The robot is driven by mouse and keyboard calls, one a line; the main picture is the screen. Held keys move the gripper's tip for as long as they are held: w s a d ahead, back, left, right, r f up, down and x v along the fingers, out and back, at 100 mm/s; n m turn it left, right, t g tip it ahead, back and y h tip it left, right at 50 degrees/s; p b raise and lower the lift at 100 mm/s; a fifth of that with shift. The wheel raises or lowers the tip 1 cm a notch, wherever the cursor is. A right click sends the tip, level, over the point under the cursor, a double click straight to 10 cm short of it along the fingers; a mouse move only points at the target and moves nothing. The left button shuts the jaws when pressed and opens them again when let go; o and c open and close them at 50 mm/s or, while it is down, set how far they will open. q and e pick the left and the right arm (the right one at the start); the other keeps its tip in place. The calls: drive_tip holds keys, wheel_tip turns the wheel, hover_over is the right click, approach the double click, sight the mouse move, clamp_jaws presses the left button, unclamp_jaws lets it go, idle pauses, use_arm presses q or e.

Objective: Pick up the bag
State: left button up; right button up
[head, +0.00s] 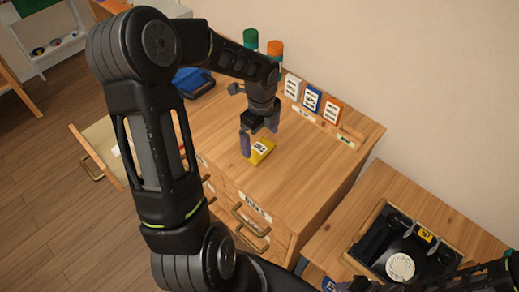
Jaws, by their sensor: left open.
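A small yellow bag (260,152) with a white label lies on the wooden cabinet top, near its front edge. My left gripper (258,141) is open just above the bag, fingers pointing down; one finger is at the bag's left side and the other is behind it. I cannot tell whether a finger touches it. My right arm shows only as a dark part at the lower right; its gripper fingers are not visible.
White, blue and orange labelled packs (312,99) stand at the cabinet's back. Green and orange-topped containers (275,49) and a blue bin (193,82) are nearby. A drawer (97,152) is open at left.

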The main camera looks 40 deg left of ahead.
sight(259, 147)
use_arm(q)
drive_tip(key=f+p, duration=0.1)
drive_tip(key=f, duration=0.4)
drive_tip(key=shift+a+f, duration=0.1)
drive_tip(key=shift+a, duration=0.1)
drive_tip(key=shift+c, duration=0.3)
drive_tip(key=c, duration=1.1)
wheel_tip(259, 147, up, 10)
drive_tip(key=shift+r+b, duration=0.1)
drive_tip(key=shift+b, duration=0.35)
